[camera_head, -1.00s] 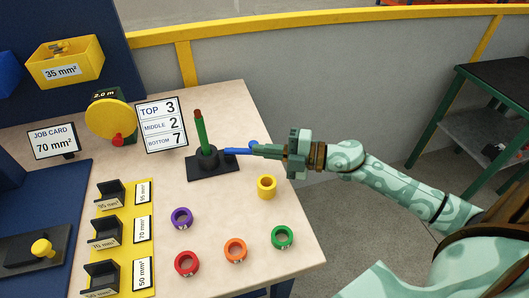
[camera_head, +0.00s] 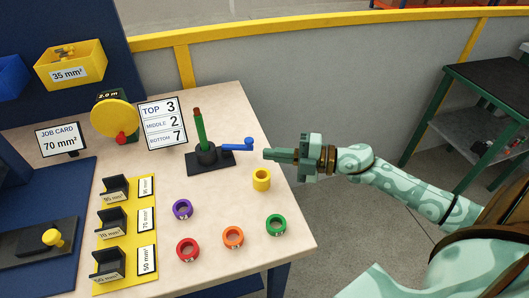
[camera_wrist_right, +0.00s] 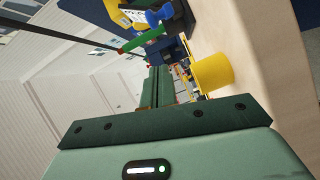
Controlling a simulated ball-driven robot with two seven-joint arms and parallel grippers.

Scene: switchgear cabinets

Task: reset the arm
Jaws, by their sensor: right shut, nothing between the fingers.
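My right gripper (camera_head: 268,154) is shut and empty. It is held to the right of a black stand with a green post (camera_head: 201,130) and a blue lever (camera_head: 236,145), with a gap between fingertips and lever. In the right wrist view the shut fingers (camera_wrist_right: 155,88) point toward the green post (camera_wrist_right: 143,40) and the blue lever's knob (camera_wrist_right: 153,18). My right arm (camera_head: 410,188) reaches in from the right. My left gripper does not show.
Yellow (camera_head: 261,179), purple (camera_head: 182,209), red (camera_head: 187,249), orange (camera_head: 233,237) and green (camera_head: 275,225) rings lie on the table. A sign (camera_head: 162,125) stands behind, reading top 3, middle 2, bottom 7. Black holders (camera_head: 112,222) are at the left. Floor is open beyond the table's right edge.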

